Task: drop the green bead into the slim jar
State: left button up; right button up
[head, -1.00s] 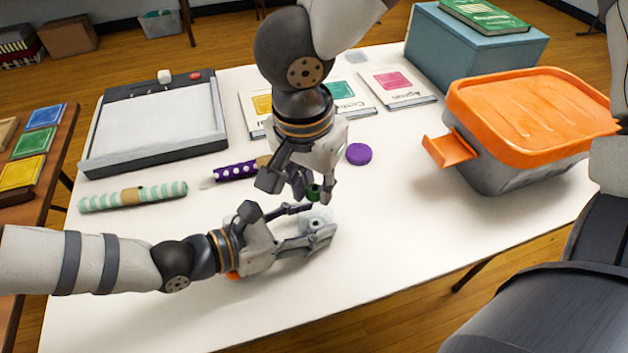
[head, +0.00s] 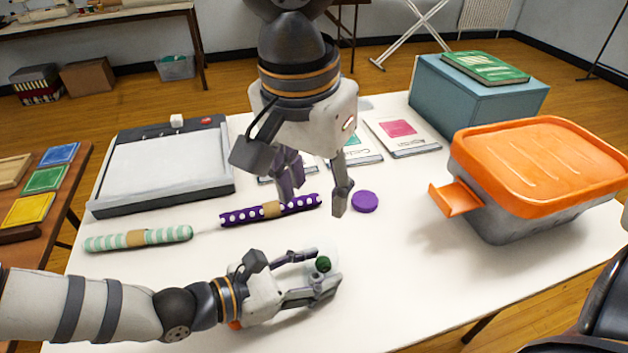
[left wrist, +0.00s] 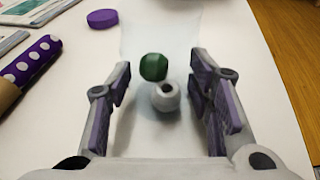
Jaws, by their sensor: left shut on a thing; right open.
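My left gripper (head: 319,275) is shut on the slim jar (left wrist: 176,45), a clear, barely visible vessel, above the near part of the white table. The green bead (head: 323,263) shows between my left fingers; in the left wrist view the green bead (left wrist: 153,67) appears inside the jar, just above a grey bead (left wrist: 165,96) with a dark hole. The jar's rim and base are hard to make out. My right gripper (head: 315,203) is open and empty above and behind the jar, its fingers spread apart and pointing down.
A purple disc (head: 364,202) lies right of my right gripper. A purple dotted roll (head: 240,216) and a striped green roll (head: 105,243) lie behind my left arm. A grey bin with an orange lid (head: 545,160) stands at right. The table's front right is clear.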

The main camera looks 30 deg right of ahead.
dwell(0.3)
pick_arm(q)
jog(key=o, duration=1)
jog(key=shift+c, duration=0.2)
